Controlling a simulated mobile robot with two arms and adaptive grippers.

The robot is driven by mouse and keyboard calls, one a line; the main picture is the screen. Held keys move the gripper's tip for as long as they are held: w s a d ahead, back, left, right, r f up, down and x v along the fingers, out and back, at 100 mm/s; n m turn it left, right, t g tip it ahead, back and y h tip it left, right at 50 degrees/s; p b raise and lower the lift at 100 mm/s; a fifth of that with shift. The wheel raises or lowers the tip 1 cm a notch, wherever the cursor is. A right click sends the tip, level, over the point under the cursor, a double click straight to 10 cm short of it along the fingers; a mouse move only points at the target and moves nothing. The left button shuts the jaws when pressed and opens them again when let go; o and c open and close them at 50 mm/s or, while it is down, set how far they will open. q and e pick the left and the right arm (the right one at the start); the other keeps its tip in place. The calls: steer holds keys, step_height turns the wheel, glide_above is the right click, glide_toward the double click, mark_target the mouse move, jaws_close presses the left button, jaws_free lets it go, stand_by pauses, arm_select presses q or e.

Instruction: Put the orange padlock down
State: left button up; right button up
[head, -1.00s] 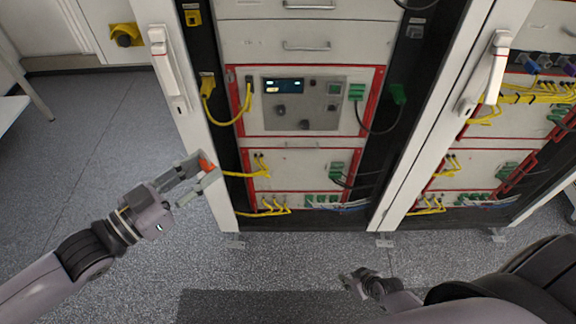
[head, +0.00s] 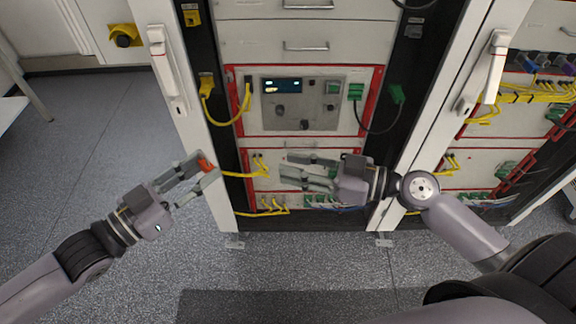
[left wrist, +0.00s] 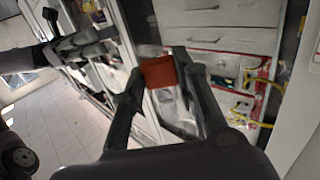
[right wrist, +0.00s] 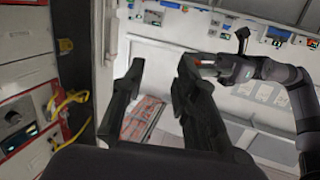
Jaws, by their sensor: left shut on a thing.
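The orange padlock (head: 206,166) is between the fingertips of my left gripper (head: 197,170), which is shut on it in front of the cabinet's left white post. In the left wrist view the padlock's orange body (left wrist: 159,72) shows between the two fingers (left wrist: 158,80); its shackle cannot be made out. My right gripper (head: 284,174) is open and empty in front of the lower cabinet panel. In the right wrist view its fingers (right wrist: 158,75) stand apart with nothing between them.
The battery cycler cabinet (head: 227,40) stands ahead with a control panel (head: 300,100), yellow cables (head: 240,115) and green connectors (head: 356,91). White door handles (head: 163,68) stick out. The grey floor (head: 90,140) at the left is clear.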

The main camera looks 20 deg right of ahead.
steer(key=s+a+r+n+g+y, duration=0.2)
steer(key=s+a+r+y, duration=0.15)
steer(key=r, duration=0.25)
steer(key=x, duration=1.1)
steer(key=shift+a+f+h, duration=0.2)
steer(key=shift+a+h, duration=0.15)
steer(key=shift+h, duration=0.1)
steer(key=shift+w, duration=0.1)
steer(key=shift+c, duration=0.6)
jaws_close()
arm_select(q)
steer(key=o, duration=1)
steer(key=shift+o, duration=0.2)
